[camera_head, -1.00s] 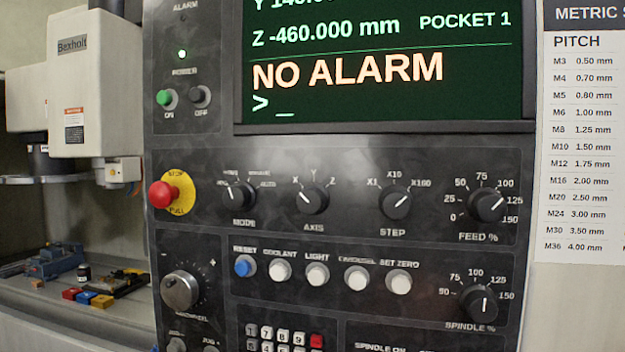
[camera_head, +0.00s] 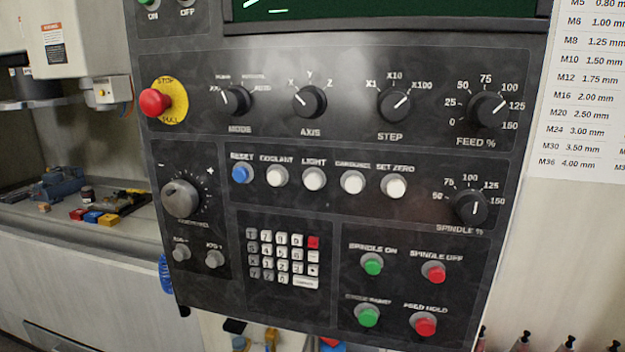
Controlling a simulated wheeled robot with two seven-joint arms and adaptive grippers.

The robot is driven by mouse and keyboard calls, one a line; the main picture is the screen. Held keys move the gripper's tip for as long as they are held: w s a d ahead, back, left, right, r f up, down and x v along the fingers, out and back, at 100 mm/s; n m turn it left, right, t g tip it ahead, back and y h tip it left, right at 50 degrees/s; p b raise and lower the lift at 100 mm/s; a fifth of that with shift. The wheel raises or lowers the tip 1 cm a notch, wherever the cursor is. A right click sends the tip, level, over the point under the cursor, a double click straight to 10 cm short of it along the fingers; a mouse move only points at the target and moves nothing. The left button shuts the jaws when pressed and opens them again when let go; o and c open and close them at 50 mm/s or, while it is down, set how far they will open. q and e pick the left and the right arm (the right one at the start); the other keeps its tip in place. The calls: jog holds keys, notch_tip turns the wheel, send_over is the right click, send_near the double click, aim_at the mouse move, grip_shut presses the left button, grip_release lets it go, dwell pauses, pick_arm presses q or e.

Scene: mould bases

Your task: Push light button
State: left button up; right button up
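The light button (camera_head: 313,178) is a round white push button under the label LIGHT, in the middle of a row on the black control panel (camera_head: 330,225). The white coolant button (camera_head: 277,175) is to its left and the white carousel button (camera_head: 352,182) to its right. The blue reset button (camera_head: 241,173) and the white set zero button (camera_head: 394,186) end the row. Neither of my grippers shows in the head view, and nothing covers the light button.
A red emergency stop (camera_head: 155,102) sticks out at the upper left of the panel. A keypad (camera_head: 283,258) and green and red spindle buttons are below the row. A machine table with small coloured blocks (camera_head: 92,217) is at the left. A thread chart (camera_head: 590,95) hangs at the right.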

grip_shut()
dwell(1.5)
